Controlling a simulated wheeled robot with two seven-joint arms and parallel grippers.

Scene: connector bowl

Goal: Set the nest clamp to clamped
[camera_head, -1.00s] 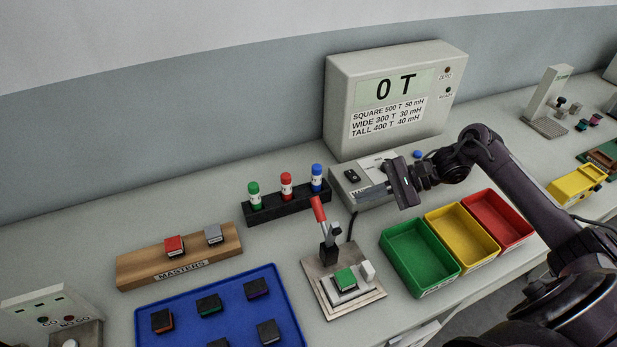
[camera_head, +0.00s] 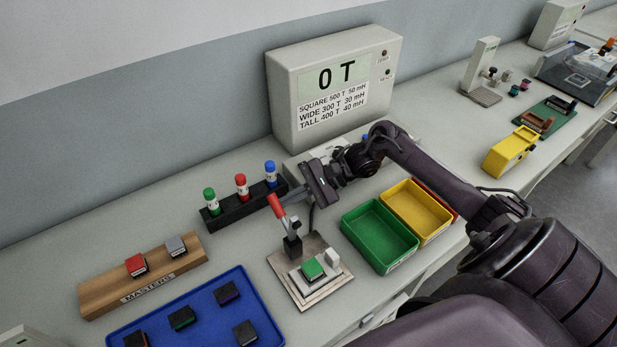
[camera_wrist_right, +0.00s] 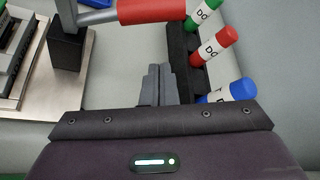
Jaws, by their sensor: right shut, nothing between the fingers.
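The nest clamp has a metal base plate (camera_head: 296,297), a dark post (camera_head: 292,247) and a red-handled lever (camera_head: 276,207) that stands up, tilted to the left. A green-topped block (camera_head: 313,268) sits in its nest, with a white block beside it. My right gripper (camera_head: 294,195) is shut and empty, just right of the red handle. In the right wrist view its closed fingertips (camera_wrist_right: 158,85) point toward the red handle (camera_wrist_right: 150,10), with a gap between them. My left gripper is out of view.
A black rack with green, red and blue markers (camera_head: 241,187) stands close behind the lever. The green bin (camera_head: 380,245) and yellow bin (camera_head: 415,212) lie to the right. A blue tray (camera_head: 262,300) and the masters board (camera_head: 100,297) lie left. The display box (camera_head: 290,85) stands behind.

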